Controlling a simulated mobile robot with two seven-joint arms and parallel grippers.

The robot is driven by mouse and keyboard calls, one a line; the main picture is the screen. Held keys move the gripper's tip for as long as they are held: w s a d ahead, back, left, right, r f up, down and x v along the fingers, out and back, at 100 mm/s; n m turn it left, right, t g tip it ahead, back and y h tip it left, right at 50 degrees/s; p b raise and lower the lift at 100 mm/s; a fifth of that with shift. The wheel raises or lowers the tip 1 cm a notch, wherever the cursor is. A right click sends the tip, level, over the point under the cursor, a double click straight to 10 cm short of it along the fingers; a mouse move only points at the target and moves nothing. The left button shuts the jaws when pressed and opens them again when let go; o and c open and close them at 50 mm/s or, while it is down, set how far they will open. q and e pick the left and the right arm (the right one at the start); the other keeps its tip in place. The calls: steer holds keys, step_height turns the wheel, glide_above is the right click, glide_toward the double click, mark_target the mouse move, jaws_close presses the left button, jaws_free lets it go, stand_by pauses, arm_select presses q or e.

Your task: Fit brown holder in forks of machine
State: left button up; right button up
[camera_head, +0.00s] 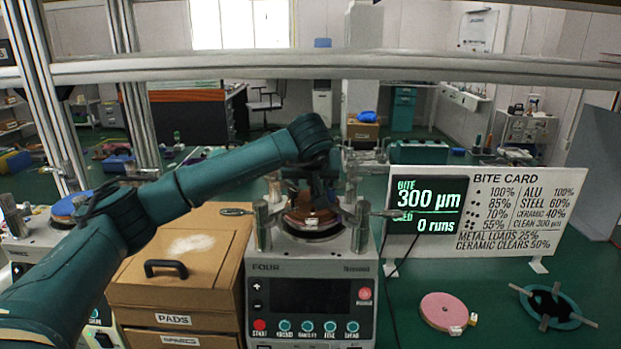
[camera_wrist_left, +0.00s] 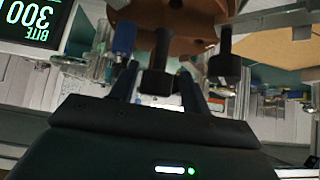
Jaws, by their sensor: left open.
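The machine labelled FOUR (camera_head: 311,268) stands at the centre, with a metal post and fork hardware (camera_head: 262,225) on each side of its round plate. The brown holder (camera_head: 300,217) lies low over this plate, between the posts. My arm partly covers it, and I cannot tell whether it is seated in the forks. My left gripper (camera_head: 318,196) is directly above the holder, pointing down. In the left wrist view, the gripper's fingers (camera_wrist_left: 193,60) are apart, with the brown holder (camera_wrist_left: 180,14) just beyond their tips. My right gripper is not in view.
A brown drawer cabinet marked PADS (camera_head: 200,270) stands left of the machine. A display (camera_head: 428,208) and a BITE CARD board (camera_head: 515,215) stand right. A pink disc (camera_head: 444,310) and a teal ring with metal bars (camera_head: 549,306) lie on the green bench. A metal rail (camera_head: 400,67) crosses above.

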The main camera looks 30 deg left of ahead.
arm_select(q)
steer(key=shift+d+f, duration=0.15)
steer(key=shift+d, duration=0.05)
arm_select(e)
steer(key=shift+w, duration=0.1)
arm_select(q)
steer(key=b+v, duration=0.2)
steer(key=v, duration=1.1)
steer(key=shift+a, duration=0.2)
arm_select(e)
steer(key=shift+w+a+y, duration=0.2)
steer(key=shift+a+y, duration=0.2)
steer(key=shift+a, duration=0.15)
arm_select(q)
steer(key=shift+s, duration=0.1)
